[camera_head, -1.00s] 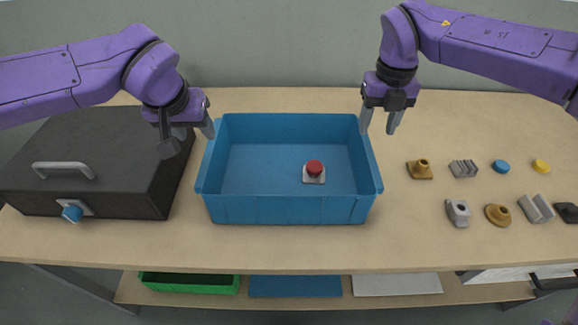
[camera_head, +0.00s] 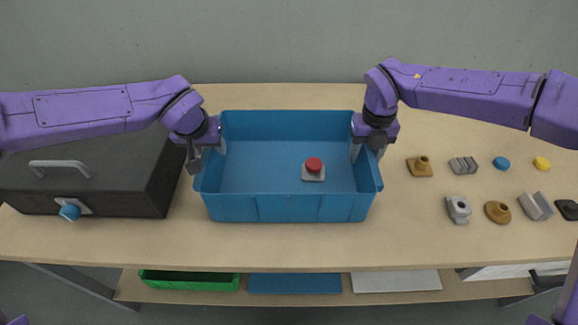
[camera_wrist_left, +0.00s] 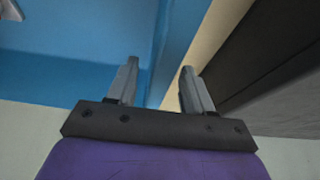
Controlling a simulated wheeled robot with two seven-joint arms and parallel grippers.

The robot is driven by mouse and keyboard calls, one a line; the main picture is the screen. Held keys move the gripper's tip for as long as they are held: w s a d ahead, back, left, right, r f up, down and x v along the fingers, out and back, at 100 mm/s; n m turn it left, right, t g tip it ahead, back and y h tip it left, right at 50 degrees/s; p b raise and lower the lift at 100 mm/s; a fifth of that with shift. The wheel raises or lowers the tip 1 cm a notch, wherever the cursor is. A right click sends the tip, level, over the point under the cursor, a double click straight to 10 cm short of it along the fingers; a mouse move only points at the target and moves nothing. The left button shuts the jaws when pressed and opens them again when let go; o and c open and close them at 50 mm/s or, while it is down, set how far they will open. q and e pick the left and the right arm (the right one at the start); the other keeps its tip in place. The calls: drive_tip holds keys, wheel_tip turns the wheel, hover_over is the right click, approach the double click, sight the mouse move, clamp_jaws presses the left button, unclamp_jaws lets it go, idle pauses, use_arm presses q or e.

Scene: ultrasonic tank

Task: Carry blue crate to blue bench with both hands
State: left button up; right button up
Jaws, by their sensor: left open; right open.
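The blue crate (camera_head: 290,208) stands upright on the wooden table, with a red-topped button block (camera_head: 313,169) inside it. My left gripper (camera_head: 206,162) is at the crate's left wall, pointing down. In the left wrist view its two fingers (camera_wrist_left: 155,88) are apart, with the crate's wall edge (camera_wrist_left: 178,50) between them. My right gripper (camera_head: 366,152) is at the crate's right wall, open, with a finger visible inside the crate; its other finger is hard to make out. The crate rests on the table. A blue panel (camera_head: 294,284) lies on the lower shelf.
A black box (camera_head: 95,170) with a handle and blue knob stands close left of the crate. Several small parts, including a brass-coloured one (camera_head: 419,167) and a blue disc (camera_head: 501,163), lie to the right. A green bin (camera_head: 189,288) is on the lower shelf.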

use_arm(q)
clamp_jaws()
use_arm(e)
clamp_jaws()
use_arm(q)
drive_tip(key=shift+r, duration=0.1)
use_arm(e)
drive_tip(key=shift+r, duration=0.15)
idle(0.8)
